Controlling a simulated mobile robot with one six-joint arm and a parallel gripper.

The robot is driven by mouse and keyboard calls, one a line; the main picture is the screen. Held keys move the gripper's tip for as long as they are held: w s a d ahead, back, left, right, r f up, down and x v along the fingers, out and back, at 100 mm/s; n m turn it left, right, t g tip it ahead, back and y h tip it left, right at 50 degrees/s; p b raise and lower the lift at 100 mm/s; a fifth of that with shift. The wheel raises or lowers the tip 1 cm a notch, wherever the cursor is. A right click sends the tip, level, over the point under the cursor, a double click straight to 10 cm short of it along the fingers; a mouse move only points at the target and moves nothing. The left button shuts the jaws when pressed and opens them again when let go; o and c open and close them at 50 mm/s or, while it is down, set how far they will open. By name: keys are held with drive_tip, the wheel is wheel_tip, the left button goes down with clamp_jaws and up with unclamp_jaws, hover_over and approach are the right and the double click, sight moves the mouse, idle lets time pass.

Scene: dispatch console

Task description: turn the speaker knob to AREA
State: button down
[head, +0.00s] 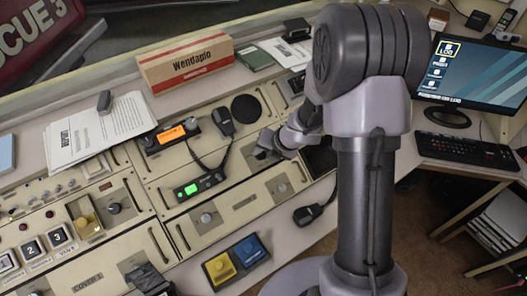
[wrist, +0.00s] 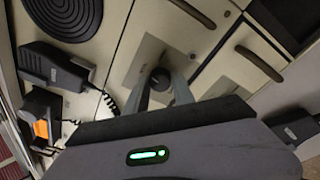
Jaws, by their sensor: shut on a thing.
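The speaker knob (wrist: 158,77) is a small dark round knob on a pale plate of the console, seen in the wrist view. My gripper (wrist: 160,88) reaches down to it, and its two grey fingers are shut on the knob, one on each side. In the head view my gripper (head: 272,142) is at the console panel below the round speaker grille (head: 246,109). There the knob is hidden by my gripper and arm. The markings around the knob, AREA among them, cannot be read in either view, so its setting cannot be told.
A handset (head: 222,122) with a coiled cord lies left of my gripper, beside a radio with an orange display (head: 172,134). A green-lit unit (head: 193,188) lies nearer. Another handset (head: 308,214) is at the front edge. A Wendaplo box (head: 186,61) stands behind.

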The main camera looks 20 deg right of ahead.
drive_tip(key=m, duration=0.4)
drive_tip(key=shift+t, duration=0.3)
drive_tip(key=shift+s+m+t+p, duration=0.15)
drive_tip(key=shift+m+t+p, duration=0.2)
drive_tip(key=shift+m, duration=2.15)
drive_tip(key=c, duration=1.1)
unclamp_jaws()
drive_tip(key=shift+f, duration=0.1)
drive_tip(key=shift+o, duration=0.2)
drive_tip(key=p+v, duration=0.8)
drive_tip(key=v, duration=0.9)
drive_tip(key=shift+d, duration=0.3)
